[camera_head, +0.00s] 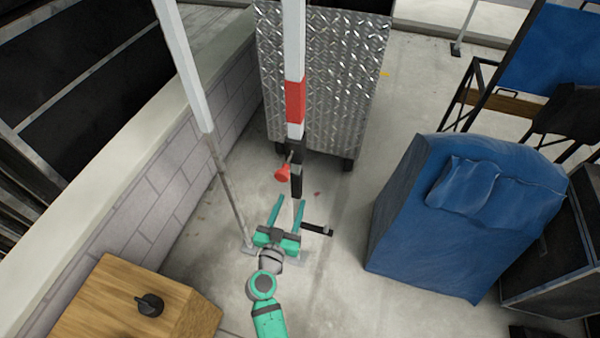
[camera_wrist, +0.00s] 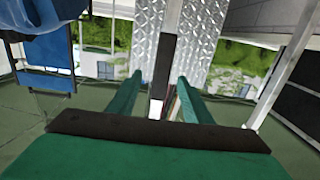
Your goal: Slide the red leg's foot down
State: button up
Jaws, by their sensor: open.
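The red leg is a white post with a red band (camera_head: 295,101), standing upright in the head view. Below the band is a black section (camera_head: 297,182) with a red knob (camera_head: 282,174) on its left. A pale lower section continues down toward my gripper. A black bar (camera_head: 317,230) sticks out to the right near its bottom. My gripper (camera_head: 287,203) is open and low, its green fingers on either side of the leg's line. In the wrist view, the black section (camera_wrist: 165,65) and pale lower part (camera_wrist: 157,109) show between the fingers. Contact cannot be told, and the foot's bottom is largely hidden.
A second pale leg (camera_head: 188,75) with a thin lower rod stands to the left, near a block wall (camera_head: 170,190). A metal tread-plate panel (camera_head: 340,70) is behind. A blue-covered box (camera_head: 410,215) is right, a wooden crate (camera_head: 120,305) front left. Floor between is clear.

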jog(key=shift+w+a+r+h, duration=0.1)
jog(key=shift+w+r+h, duration=0.3)
jog(key=shift+w+r, duration=0.4)
jog(key=shift+w, duration=0.35)
jog(key=x, duration=1)
grip_shut()
jog(key=shift+f, duration=0.1)
